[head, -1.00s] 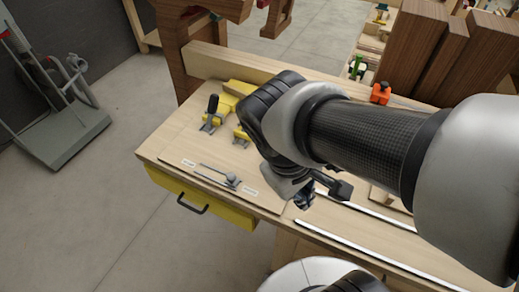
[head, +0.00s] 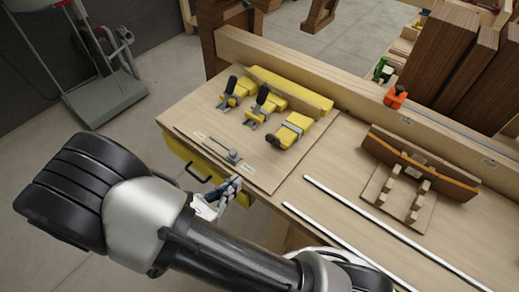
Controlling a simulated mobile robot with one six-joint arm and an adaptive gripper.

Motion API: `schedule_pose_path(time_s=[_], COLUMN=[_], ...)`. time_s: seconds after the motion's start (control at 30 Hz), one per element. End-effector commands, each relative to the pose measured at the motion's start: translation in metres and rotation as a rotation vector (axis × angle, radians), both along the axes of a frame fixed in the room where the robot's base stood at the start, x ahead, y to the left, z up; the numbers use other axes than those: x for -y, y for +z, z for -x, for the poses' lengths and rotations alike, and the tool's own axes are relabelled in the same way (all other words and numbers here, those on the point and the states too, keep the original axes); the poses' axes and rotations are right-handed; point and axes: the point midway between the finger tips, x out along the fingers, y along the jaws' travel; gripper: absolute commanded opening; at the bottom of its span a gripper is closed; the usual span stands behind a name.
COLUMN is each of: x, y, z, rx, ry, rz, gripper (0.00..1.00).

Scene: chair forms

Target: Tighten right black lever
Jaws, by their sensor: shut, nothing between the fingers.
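Two clamps with black levers sit on yellow blocks on the wooden board. The right black lever (head: 262,94) stands up, leaning slightly, on its grey clamp. The left black lever (head: 233,83) stands in a similar pose beside it. A third yellow block (head: 290,131) to the right carries a grey metal piece and no visible upright lever. My gripper (head: 232,185) is shut and empty, in front of the board's near edge, well below the levers in the picture and apart from them. My arm partly hides the gripper's base.
A grey metal latch (head: 226,150) lies flat on the board between small white labels. A slatted wooden form (head: 415,165) and metal rails (head: 370,220) lie to the right. The space above the levers is clear.

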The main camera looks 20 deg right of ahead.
Motion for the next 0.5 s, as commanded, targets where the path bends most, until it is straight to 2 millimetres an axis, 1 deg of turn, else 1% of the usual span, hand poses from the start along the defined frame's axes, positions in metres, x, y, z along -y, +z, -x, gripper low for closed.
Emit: schedule_pose_path(time_s=[0.07, 0.17, 0.27, 0.5], x=[0.001, 0.010, 0.025, 0.068], y=[-0.002, -0.004, -0.008, -0.017], z=[-0.002, -0.008, -0.018, -0.048], rx=[-0.002, -0.002, -0.002, -0.002], ry=[0.009, 0.006, 0.003, 0.000], rz=[0.009, 0.009, 0.008, 0.006], gripper=[0.00, 0.00, 0.00, 0.00])
